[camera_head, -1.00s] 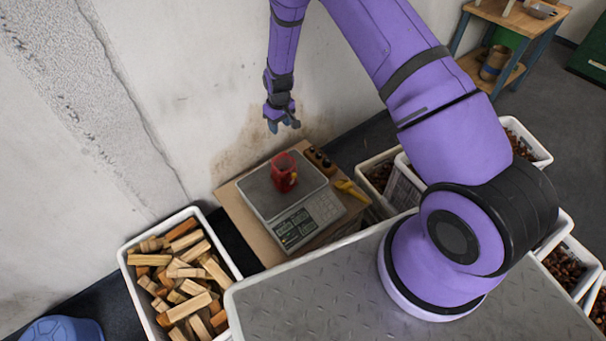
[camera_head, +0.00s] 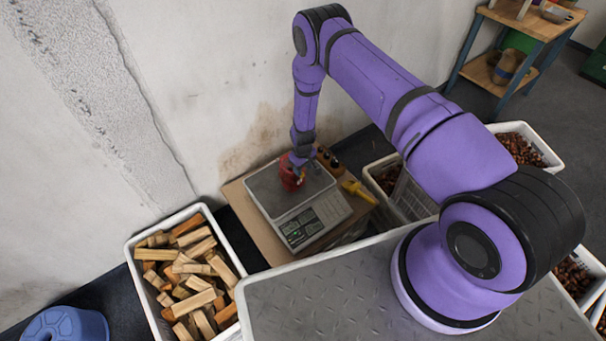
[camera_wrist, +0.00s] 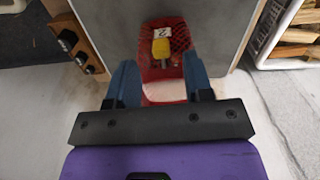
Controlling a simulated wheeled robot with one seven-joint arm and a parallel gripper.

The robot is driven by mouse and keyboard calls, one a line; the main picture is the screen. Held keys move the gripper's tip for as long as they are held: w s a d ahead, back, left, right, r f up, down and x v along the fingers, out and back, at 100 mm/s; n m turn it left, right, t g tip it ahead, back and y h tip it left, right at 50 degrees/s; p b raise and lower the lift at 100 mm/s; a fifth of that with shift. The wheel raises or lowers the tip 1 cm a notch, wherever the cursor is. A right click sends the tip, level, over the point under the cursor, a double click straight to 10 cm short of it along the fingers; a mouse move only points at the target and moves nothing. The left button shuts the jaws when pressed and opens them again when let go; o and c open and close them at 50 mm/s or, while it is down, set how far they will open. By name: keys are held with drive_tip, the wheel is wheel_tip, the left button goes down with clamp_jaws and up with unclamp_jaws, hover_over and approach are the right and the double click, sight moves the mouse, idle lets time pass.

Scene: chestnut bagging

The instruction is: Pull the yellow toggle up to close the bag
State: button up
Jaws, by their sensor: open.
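The red mesh bag (camera_head: 290,180) stands on the plate of the scale (camera_head: 268,190). In the wrist view the red bag (camera_wrist: 178,72) lies just ahead of and between my fingers, with a white tag marked 2. The yellow toggle (camera_wrist: 161,47) shows on the bag in the wrist view, beyond the fingertips. My gripper (camera_head: 298,160) is at the top of the bag in the head view. In the wrist view my gripper (camera_wrist: 158,80) has its blue fingers apart, one on each side of the bag, with the toggle not clasped.
A yellow scoop (camera_head: 358,190) lies right of the scale on the wooden stand. Dark-topped weights (camera_head: 328,160) stand in a wooden block behind it. A crate of firewood (camera_head: 133,262) is at left. Chestnut crates (camera_head: 548,152) stand at right. The wall is close behind the scale.

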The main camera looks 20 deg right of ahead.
sight(303, 174)
drive_tip(key=shift+f, duration=2.1)
clamp_jaws()
